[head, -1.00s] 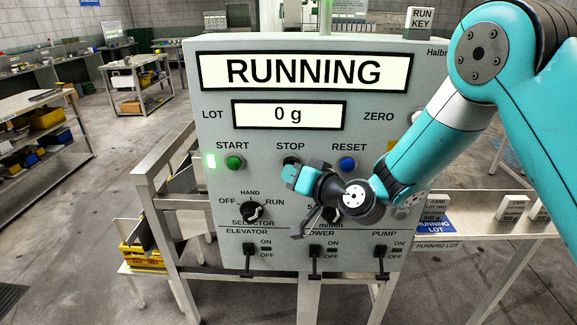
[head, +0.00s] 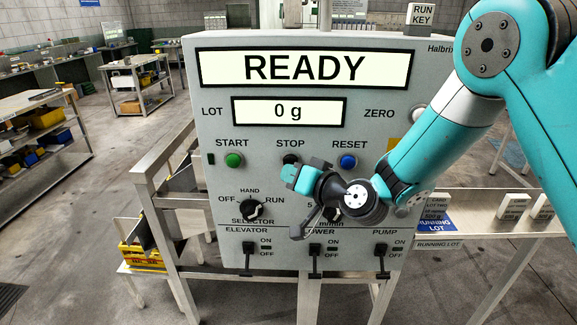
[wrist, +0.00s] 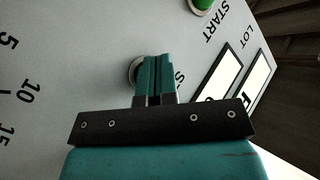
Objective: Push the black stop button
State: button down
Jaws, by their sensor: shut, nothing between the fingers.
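The black stop button (head: 289,159) is under the STOP label on the grey control panel (head: 216,183), between the green start button (head: 234,160) and the blue reset button (head: 348,161). My gripper (head: 294,170) is shut and empty, with its fingertips at the stop button and partly hiding it. In the wrist view the closed fingertips (wrist: 156,62) cover most of the button, and only part of its round rim (wrist: 133,70) shows. I cannot tell whether the tips still touch it. The upper display (head: 304,68) reads READY.
A black selector knob (head: 252,210) and a row of black switches (head: 315,250) sit lower on the panel. The metal frame (head: 166,207) stands around the panel. A side table (head: 490,232) with small cards is at the right.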

jog(key=shift+s, duration=0.2)
jog(key=s+b, duration=0.2)
jog(key=s, duration=0.3)
jog(key=shift+a, duration=0.1)
dwell(0.4)
dwell(0.4)
jog(key=s+d+r+n+g, duration=0.1)
jog(key=s+r+n+g, duration=0.4)
jog(key=s, duration=0.4)
jog(key=s+d+g+h, duration=0.7)
jog(key=s+d, duration=0.6)
jog(key=s, duration=0.4)
jog(key=shift+d+r+n, duration=0.15)
jog(key=shift+d+n, duration=0.05)
jog(key=shift+n, duration=0.2)
